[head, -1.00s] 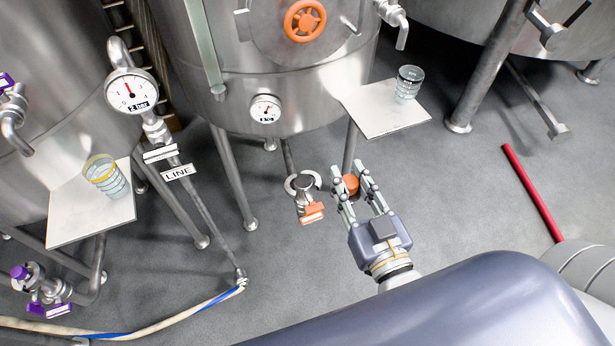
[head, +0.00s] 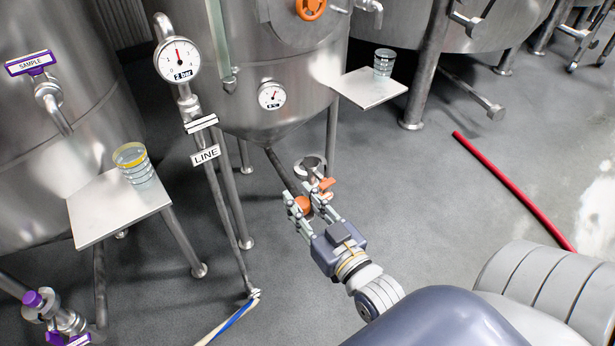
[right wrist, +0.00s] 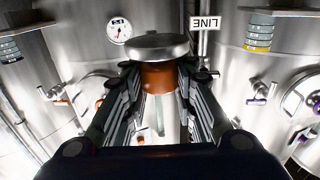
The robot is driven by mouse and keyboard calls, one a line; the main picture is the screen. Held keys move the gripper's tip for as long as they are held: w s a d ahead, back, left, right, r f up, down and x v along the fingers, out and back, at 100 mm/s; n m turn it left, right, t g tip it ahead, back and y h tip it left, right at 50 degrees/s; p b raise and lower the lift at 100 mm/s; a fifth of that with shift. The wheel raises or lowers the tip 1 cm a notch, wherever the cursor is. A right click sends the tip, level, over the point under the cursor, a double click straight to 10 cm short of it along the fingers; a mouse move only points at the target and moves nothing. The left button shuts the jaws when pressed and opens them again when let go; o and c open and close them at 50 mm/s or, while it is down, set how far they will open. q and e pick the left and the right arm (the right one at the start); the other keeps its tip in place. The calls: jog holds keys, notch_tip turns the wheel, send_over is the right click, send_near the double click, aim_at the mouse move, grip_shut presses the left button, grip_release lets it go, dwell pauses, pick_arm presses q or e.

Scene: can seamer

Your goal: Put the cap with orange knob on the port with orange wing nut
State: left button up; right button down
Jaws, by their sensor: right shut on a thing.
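The cap with orange knob (right wrist: 155,45) is in my right gripper (head: 303,193). In the right wrist view, its steel disc lies beyond the fingertips and its orange knob (right wrist: 158,78) is between the fingers. In the head view, the knob (head: 302,205) shows between the fingers; the disc is mostly hidden. The port with orange wing nut (head: 309,164) is a steel fitting below the middle tank, just above the gripper in the picture. Its orange wing nut (head: 327,186) is partly behind the right finger. I cannot tell whether cap and port touch. My left gripper is not in view.
The middle tank (head: 270,122) has legs near the port. A side shelf (head: 365,90) holds a glass (head: 383,63); the left shelf (head: 105,205) holds a yellow-rimmed glass (head: 133,163). The LINE pipe (head: 222,195) stands left of the gripper. A red hose (head: 515,188) lies on clear floor at right.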

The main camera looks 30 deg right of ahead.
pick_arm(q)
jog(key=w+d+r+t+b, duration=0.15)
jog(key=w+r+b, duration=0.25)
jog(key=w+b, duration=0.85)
pick_arm(e)
jog(key=w+d+f+m+h+b, duration=0.1)
jog(key=w+d+f+h, duration=0.1)
jog(key=w+d+f, duration=0.5)
jog(key=w+d+f+m+h+b, duration=0.1)
jog(key=w+d+f, duration=0.25)
jog(key=d, duration=0.55)
jog(key=w+d+b, duration=0.1)
jog(key=w, duration=0.4)
jog(key=w+d+f, duration=0.1)
jog(key=w, duration=0.4)
jog(key=w+d+b, duration=0.1)
jog(key=w, duration=0.4)
jog(key=shift+w+d+f+b, duration=0.15)
jog(key=shift+w+d+b, duration=0.05)
jog(key=shift+d+b, duration=0.1)
jog(key=shift+w, duration=0.1)
notch_tip(320, 180, down, 3)
jog(key=shift+r+b, duration=0.1)
jog(key=shift+b, duration=0.4)
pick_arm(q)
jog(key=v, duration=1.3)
pick_arm(e)
jog(key=shift+f, duration=0.35)
